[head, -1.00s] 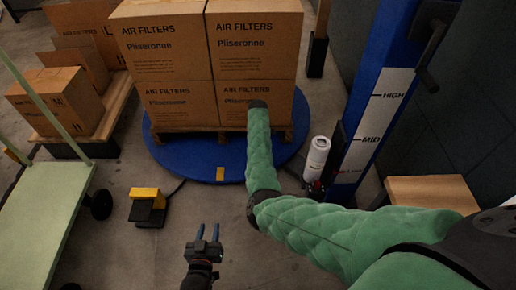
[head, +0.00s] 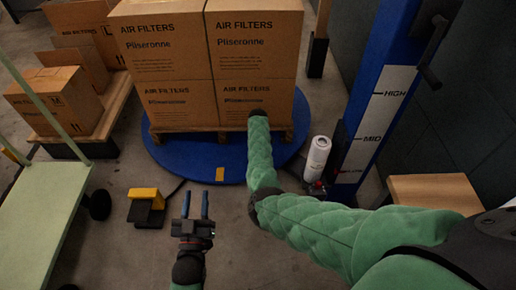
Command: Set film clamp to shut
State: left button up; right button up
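A white film roll (head: 317,156) stands upright beside the blue mast (head: 388,75). A small dark and red holder (head: 317,187) sits at the roll's foot; I cannot make out the film clamp or whether it is open or shut. My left gripper (head: 195,205) is at lower centre, pointing forward over the floor. Its two blue fingers are apart with nothing between them, left of the roll and apart from it. My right arm (head: 310,220) reaches in from the lower right, and its dark far end overlaps the boxes in the picture. Its gripper does not show.
Stacked filter boxes (head: 165,50) stand on a pallet on the blue round turntable (head: 190,168). A yellow and black pedal (head: 147,203) lies on the floor. A green cart (head: 38,225) is at left, open cartons (head: 58,98) behind it. A wooden box (head: 435,190) is at right.

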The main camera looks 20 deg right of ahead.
pick_arm(q)
jog(key=shift+r, duration=0.55)
pick_arm(e)
jog(key=shift+f, duration=0.15)
grip_shut()
